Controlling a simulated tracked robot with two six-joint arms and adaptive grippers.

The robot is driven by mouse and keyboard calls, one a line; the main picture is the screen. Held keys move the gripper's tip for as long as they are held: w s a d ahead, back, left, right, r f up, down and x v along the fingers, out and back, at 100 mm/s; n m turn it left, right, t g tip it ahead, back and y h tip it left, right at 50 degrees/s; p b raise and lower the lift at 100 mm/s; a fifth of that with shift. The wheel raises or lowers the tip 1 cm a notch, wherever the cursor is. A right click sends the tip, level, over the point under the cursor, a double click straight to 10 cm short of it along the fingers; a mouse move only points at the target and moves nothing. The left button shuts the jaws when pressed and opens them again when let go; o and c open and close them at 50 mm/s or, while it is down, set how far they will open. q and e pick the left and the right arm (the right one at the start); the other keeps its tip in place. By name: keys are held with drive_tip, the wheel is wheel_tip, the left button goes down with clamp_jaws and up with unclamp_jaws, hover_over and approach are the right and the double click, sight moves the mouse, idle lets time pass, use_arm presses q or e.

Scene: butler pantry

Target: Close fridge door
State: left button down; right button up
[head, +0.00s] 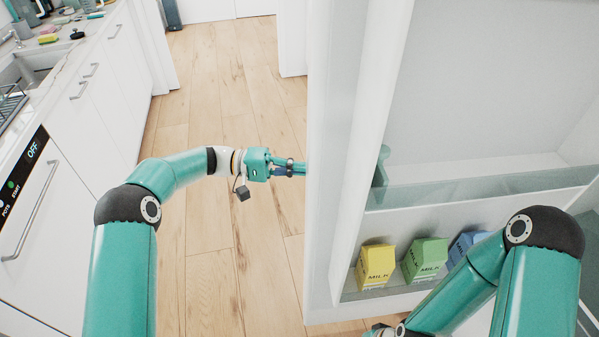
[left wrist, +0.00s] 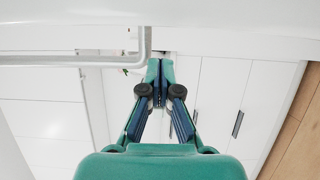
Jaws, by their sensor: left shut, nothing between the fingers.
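The white fridge door (head: 345,150) stands open in the head view, its inner side with shelf bins facing right. My left gripper (head: 298,169) is shut and empty at the door's left, outer side; its tips meet the door's edge in the picture, and I cannot tell if they touch. In the left wrist view the shut fingers (left wrist: 160,82) point toward white surfaces, just right of a pale bar-like handle (left wrist: 90,60). My right gripper is only partly in view at the bottom edge (head: 378,331), below the door bin, and its fingers are hidden.
A yellow milk carton (head: 376,265), a green one (head: 425,258) and a blue one (head: 466,245) stand in the door's lower bin. A counter with a sink (head: 30,65) and a dishwasher (head: 35,210) lines the left. The wooden floor (head: 215,100) between is clear.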

use_arm(q)
drive_tip(key=shift+s+d+p, duration=0.2)
drive_tip(key=shift+s+p, duration=0.15)
drive_tip(key=shift+s, duration=1.05)
drive_tip(key=shift+s, duration=0.1)
